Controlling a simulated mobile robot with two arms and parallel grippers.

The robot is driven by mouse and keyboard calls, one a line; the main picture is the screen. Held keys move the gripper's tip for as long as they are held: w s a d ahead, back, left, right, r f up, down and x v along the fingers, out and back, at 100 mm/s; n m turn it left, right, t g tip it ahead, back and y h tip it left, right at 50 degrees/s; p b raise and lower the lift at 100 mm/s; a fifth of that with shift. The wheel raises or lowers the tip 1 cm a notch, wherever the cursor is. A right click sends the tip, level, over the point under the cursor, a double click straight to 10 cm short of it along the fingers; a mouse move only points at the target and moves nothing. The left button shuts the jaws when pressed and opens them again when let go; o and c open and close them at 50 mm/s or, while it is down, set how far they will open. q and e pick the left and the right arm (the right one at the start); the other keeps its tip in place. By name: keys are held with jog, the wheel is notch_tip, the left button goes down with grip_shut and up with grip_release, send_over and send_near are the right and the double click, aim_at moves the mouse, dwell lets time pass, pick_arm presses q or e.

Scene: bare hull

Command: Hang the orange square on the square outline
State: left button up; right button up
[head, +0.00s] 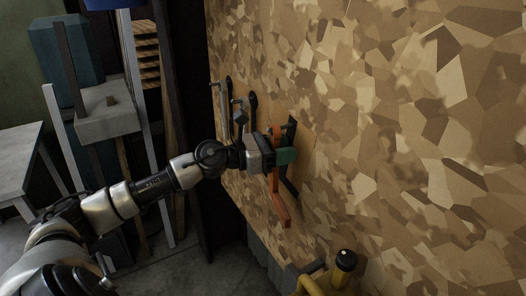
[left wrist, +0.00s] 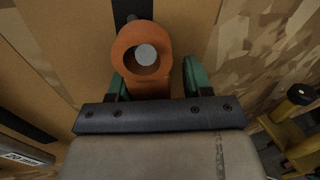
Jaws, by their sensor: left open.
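The orange square (head: 278,194) is at the patterned board, with its long arm hanging down and slightly to the right. A black square outline (head: 291,187) shows on the board just behind and right of it. In the left wrist view, the round holed end of the orange square (left wrist: 126,48) surrounds a grey peg end (left wrist: 147,54). My left gripper (head: 284,156) is at its upper part. Its green fingers (left wrist: 155,80) stand open on either side of the orange neck, with a gap visible at the right finger. My right gripper is out of view.
Metal tools (head: 223,110) and black outlines (head: 253,105) are on the board left of my gripper. A yellow frame with a black knob (head: 346,260) stands low at the right. A grey table (head: 15,150) is at the far left.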

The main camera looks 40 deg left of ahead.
pick_arm(q)
jog(key=shift+s+a+f+b, duration=0.25)
jog(key=shift+a+f+b, duration=0.1)
jog(key=shift+a+b, duration=0.45)
jog(key=shift+s+a+f+b, duration=0.3)
jog(key=shift+a+b, duration=0.15)
jog(key=shift+b, duration=0.55)
jog(key=d+r+b+v, duration=0.1)
jog(key=b+v, duration=0.1)
jog(key=v, duration=0.6)
jog(key=shift+s+r+b, duration=0.2)
jog(key=shift+s+b, duration=0.1)
jog(key=shift+s, duration=0.25)
jog(key=shift+a, duration=0.2)
